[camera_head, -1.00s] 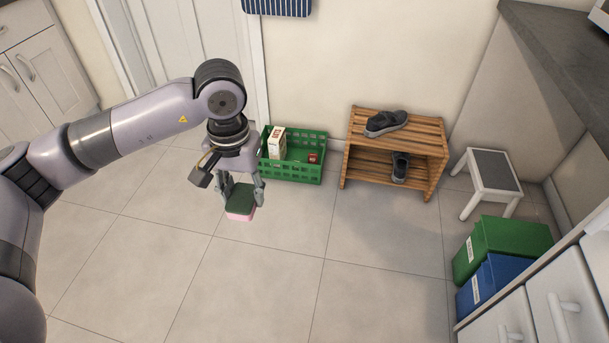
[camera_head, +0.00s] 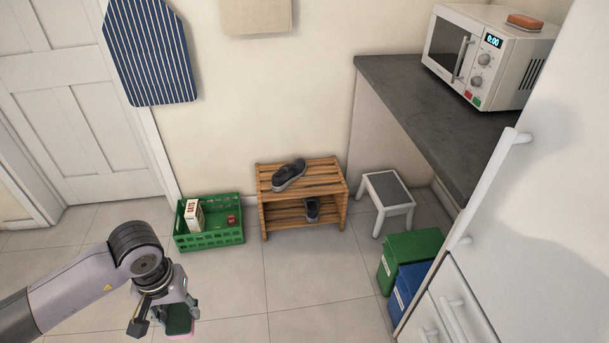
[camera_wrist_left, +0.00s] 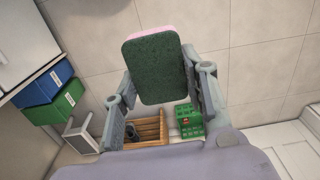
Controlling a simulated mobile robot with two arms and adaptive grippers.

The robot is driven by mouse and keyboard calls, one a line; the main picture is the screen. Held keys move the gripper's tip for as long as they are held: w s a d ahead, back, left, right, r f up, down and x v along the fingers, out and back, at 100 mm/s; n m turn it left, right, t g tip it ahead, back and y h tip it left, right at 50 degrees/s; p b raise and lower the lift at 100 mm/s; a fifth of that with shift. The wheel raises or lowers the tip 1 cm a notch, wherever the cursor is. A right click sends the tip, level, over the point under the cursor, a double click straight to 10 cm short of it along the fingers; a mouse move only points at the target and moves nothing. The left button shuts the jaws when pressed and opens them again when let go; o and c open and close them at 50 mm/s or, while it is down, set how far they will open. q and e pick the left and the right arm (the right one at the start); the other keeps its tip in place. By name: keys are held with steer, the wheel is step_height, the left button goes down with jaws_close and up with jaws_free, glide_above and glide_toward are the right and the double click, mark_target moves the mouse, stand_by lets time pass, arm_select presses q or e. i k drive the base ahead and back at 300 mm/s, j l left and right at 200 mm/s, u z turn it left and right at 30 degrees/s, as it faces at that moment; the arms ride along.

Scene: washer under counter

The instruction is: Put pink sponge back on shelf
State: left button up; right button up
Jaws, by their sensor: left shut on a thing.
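My left gripper (camera_head: 172,313) is at the lower left of the head view, shut on a sponge (camera_head: 179,320) with a dark green scouring side and a pink edge. In the left wrist view the green face of the sponge (camera_wrist_left: 155,69) sits between the two fingers, with a strip of pink along its top edge. The sponge is held in the air, clear of the floor. A slatted wooden shelf (camera_head: 337,184) stands by the wall, with one dark shoe on top and another on its lower level. My right gripper is not in view.
A green crate (camera_head: 210,239) with a carton and a small red item stands left of the wooden shelf. A step stool (camera_head: 388,190), green and blue boxes, a dark counter (camera_head: 415,105) with a microwave (camera_head: 487,57), and a white fridge are on the right. The middle floor is clear.

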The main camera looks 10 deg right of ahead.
mark_target(329, 177)
steer(key=i+z, duration=0.1)
steer(key=z, duration=0.4)
steer(key=i+j+z, duration=0.1)
steer(key=z, duration=0.4)
steer(key=i+j+z, duration=0.1)
steer(key=z, duration=0.4)
steer(key=i+j+z, duration=0.2)
steer(key=j, duration=0.35)
steer(key=i+j+z, duration=0.25)
steer(key=j, duration=0.35)
steer(key=j+z, duration=0.2)
steer(key=j, duration=0.4)
steer(key=j+z, duration=0.25)
steer(key=j, duration=0.35)
